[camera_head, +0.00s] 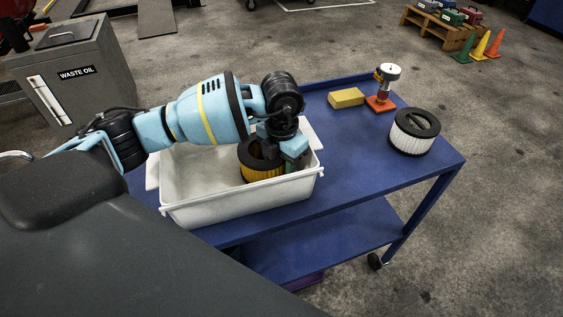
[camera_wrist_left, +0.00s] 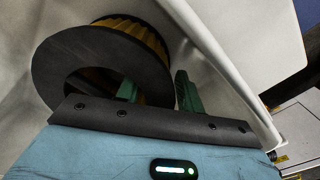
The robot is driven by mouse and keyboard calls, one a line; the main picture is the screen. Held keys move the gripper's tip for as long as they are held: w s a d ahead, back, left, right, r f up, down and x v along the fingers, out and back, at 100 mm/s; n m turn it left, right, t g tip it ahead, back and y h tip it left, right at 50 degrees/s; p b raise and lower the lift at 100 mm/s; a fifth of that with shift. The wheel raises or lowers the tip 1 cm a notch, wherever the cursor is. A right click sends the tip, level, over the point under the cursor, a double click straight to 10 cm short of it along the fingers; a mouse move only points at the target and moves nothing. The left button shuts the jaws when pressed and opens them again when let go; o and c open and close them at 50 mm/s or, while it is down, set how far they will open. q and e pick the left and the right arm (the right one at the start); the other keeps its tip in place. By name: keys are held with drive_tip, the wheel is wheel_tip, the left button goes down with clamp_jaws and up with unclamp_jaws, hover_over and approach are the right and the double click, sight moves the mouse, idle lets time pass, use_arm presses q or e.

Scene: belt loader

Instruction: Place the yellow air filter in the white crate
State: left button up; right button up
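The yellow air filter (camera_head: 259,172), with a black ring-shaped end cap, is inside the white crate (camera_head: 220,209), near its right end. My left gripper (camera_head: 283,160) reaches down into the crate at the filter's right side. In the left wrist view, the filter (camera_wrist_left: 100,60) shows with one green finger in its central hole and the other just outside its rim. The fingers of the left gripper (camera_wrist_left: 158,92) stand apart around the wall, with a thin gap at the outer finger. The filter's underside is hidden. My right gripper is out of view.
The crate stands on a blue cart (camera_head: 350,163). A white air filter (camera_head: 414,139), a yellow box (camera_head: 346,98) and an orange-based item with a silver top (camera_head: 381,103) stand to the right. A grey waste oil bin (camera_head: 75,80) is at left. The cart's front right is clear.

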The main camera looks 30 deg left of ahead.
use_arm(q)
wheel_tip(320, 180, up, 11)
drive_tip(key=shift+r, duration=0.7)
